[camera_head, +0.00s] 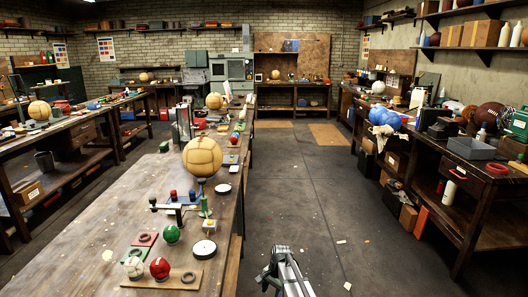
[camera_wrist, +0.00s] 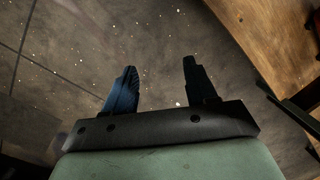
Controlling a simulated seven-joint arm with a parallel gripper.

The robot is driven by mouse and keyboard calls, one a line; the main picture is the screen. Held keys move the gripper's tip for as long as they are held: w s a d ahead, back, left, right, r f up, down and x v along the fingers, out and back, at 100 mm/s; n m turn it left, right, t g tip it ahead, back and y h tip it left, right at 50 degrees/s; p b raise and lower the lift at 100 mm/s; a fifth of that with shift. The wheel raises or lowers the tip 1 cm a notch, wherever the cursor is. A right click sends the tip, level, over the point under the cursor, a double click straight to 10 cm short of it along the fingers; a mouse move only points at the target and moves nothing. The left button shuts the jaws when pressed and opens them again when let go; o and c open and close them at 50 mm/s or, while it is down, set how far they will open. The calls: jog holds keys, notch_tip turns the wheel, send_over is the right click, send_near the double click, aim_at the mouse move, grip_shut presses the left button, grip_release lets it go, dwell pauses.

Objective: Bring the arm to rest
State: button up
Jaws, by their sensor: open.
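My gripper (camera_wrist: 160,85) shows in the wrist view with its two dark fingers spread apart and nothing between them. Below the fingers there is only grey floor (camera_wrist: 100,35) with pale specks. In the head view, part of my arm (camera_head: 287,272) shows at the bottom centre, over the floor beside the right edge of the long workbench (camera_head: 80,255). It is apart from the balls on the bench. The fingertips cannot be made out in the head view.
A wooden edge (camera_wrist: 285,50) lies right of my gripper. The aisle floor (camera_head: 325,200) is clear apart from scraps.

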jog(key=s+d+f+n+g, duration=0.1)
jog(key=s+d+f, duration=0.3)
jog(key=s, duration=0.5)
jog(key=s+d+f+n+g+h, duration=0.1)
jog(key=s+d+f, duration=0.1)
jog(key=s+f, duration=0.65)
jog(key=s+d+f+n+g, duration=0.1)
jog(key=s+d+f+n, duration=0.2)
jog(key=s, duration=0.7)
jog(key=s+d+f+n+g, duration=0.1)
jog(key=s+d, duration=0.1)
jog(key=s, duration=1.1)
jog(key=s+d+f+n+g, duration=0.1)
jog(key=s+d+f+g, duration=0.1)
jog(key=s, duration=1.2)
jog(key=shift+s+d+n+g+h, duration=0.3)
jog(key=shift+d+n+h, duration=0.1)
jog(key=shift+d, duration=0.1)
